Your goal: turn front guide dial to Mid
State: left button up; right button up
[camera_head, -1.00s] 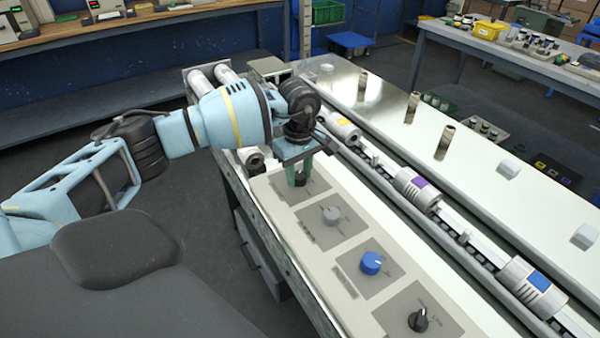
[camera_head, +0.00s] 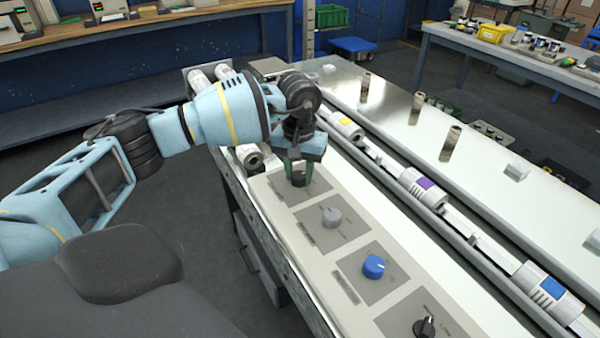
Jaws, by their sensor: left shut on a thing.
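A light control panel (camera_head: 285,222) on the machine's near edge carries a row of dials on grey square plates. My left gripper (camera_head: 298,176) points down at the farthest plate, its green fingers shut on the small dark dial (camera_head: 299,181) there. The fingers hide most of that dial and its pointer. Nearer along the row are a grey dial (camera_head: 331,216), a blue dial (camera_head: 373,266) with a white mark, and a black dial (camera_head: 425,327) cut by the bottom edge. The plate labels are too small to read. My right gripper is not in view.
White rolls with yellow (camera_head: 346,124), purple (camera_head: 422,188) and blue (camera_head: 548,288) patches lie along a rail beside the panel. Brown cylinders (camera_head: 450,142) stand on the shiny machine top. A workbench (camera_head: 480,52) stands at the back right.

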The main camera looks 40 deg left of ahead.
aim_at(299, 174)
pick_arm(q)
jog(key=m+b, duration=0.1)
jog(key=m, duration=0.4)
dwell(0.5)
jog(key=o, duration=1)
jog(key=shift+c, duration=0.2)
jog(key=shift+r, duration=3.95)
